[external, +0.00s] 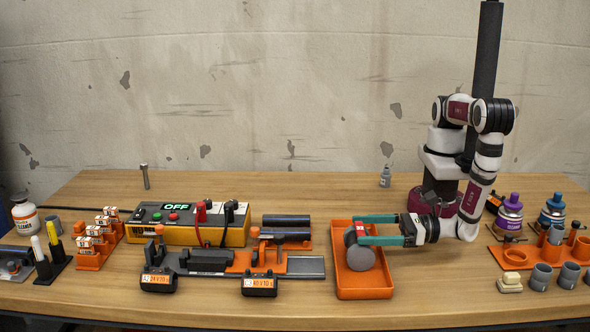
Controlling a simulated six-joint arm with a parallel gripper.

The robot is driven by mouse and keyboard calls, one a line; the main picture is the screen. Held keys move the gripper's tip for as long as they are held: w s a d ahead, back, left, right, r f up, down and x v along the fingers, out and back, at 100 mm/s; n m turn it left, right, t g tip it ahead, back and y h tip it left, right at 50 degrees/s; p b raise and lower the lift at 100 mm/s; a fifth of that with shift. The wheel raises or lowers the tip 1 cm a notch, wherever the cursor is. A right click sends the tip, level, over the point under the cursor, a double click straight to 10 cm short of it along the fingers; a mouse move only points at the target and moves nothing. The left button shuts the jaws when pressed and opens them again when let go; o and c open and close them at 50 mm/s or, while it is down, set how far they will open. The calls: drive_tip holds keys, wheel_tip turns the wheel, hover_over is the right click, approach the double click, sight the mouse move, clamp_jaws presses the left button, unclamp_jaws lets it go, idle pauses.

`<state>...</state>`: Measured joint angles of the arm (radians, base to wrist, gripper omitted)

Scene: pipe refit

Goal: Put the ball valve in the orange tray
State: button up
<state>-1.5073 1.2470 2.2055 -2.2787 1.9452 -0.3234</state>
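The orange tray (342,287) lies on the table right of centre. A grey part with a round flat face and a red piece, which looks like the ball valve (361,259), is over or in the tray; I cannot tell whether it rests on the tray floor. My gripper (355,229) reaches in from the right with its two teal fingers apart. The red piece and part of the grey body lie between the fingertips. Whether the fingers press on the valve or are clear of it is not plain from this one view.
Left of the tray are a clamp fixture (305,267) with orange parts, dark pipes (286,221) and a yellow tester (176,234) reading OFF. Bottles (509,214), orange holders and grey fittings (540,277) crowd the right. The table's front strip is clear.

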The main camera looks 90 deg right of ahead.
drive_tip(key=shift+s+r, duration=0.15)
drive_tip(key=shift+s, duration=0.05)
drive_tip(key=s, duration=1.1)
drive_tip(key=shift+s+d, duration=0.1)
drive_tip(key=shift+s, duration=0.25)
drive_tip(key=w+d+r+m+g+h, duration=0.65)
drive_tip(key=d+m+h, duration=0.3)
drive_tip(key=m, duration=0.25)
drive_tip(key=s+d+r+m+g+y, duration=0.2)
drive_tip(key=d+r+m+g+y, duration=0.3)
drive_tip(key=m, duration=1)
drive_tip(key=s+d+r+m+g+y, duration=0.3)
drive_tip(key=d+r+m+g+y, duration=0.2)
drive_tip(key=m, duration=0.9)
drive_tip(key=shift+s+d+m+g+y, duration=0.25)
drive_tip(key=shift+d+m+g+y, duration=0.2)
drive_tip(key=shift+g, duration=0.4)
